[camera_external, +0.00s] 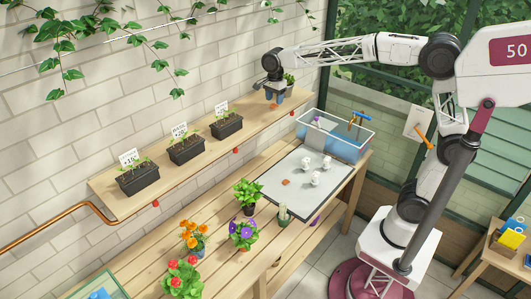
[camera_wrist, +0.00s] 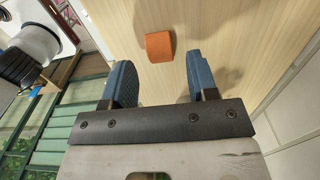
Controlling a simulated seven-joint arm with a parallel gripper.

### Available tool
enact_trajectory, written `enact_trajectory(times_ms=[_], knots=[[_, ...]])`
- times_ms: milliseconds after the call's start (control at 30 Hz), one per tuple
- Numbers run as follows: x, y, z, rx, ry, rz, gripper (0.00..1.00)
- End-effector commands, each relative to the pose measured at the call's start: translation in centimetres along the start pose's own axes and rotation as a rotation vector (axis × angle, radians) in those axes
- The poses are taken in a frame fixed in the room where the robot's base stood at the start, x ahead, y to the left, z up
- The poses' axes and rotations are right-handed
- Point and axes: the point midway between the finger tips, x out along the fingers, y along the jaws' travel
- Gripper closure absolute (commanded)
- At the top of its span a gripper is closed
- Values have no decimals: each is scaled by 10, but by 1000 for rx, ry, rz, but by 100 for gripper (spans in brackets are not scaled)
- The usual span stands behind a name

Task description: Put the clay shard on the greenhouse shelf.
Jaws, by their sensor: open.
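The clay shard (camera_wrist: 158,47) is a small orange block lying on pale wood in the wrist view. It also shows as a small orange spot on the greenhouse shelf (camera_external: 255,92), near the shelf's front edge in the external view, where the shard (camera_external: 273,105) is just below my gripper (camera_external: 275,98). My gripper is open. In the wrist view its two blue fingers (camera_wrist: 158,62) stand apart on either side of the shard, with visible gaps. The shard lies around or just beyond the fingertips; exact height above the shelf is hard to tell.
Several dark planters with white signs, such as one planter (camera_external: 227,126), line the shelf; greenery shows behind my gripper. Below, a bench holds a grey tray (camera_external: 325,208) with white pieces and a small orange-brown piece (camera_external: 285,182), a clear bin (camera_external: 345,148) and flower pots.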

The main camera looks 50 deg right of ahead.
Motion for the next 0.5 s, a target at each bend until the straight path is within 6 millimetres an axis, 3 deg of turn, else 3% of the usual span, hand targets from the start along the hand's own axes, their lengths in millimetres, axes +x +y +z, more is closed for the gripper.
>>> enact_trajectory(times_ms=[500], knots=[[-78, 0, 0, 0, 0, -1, 47]])
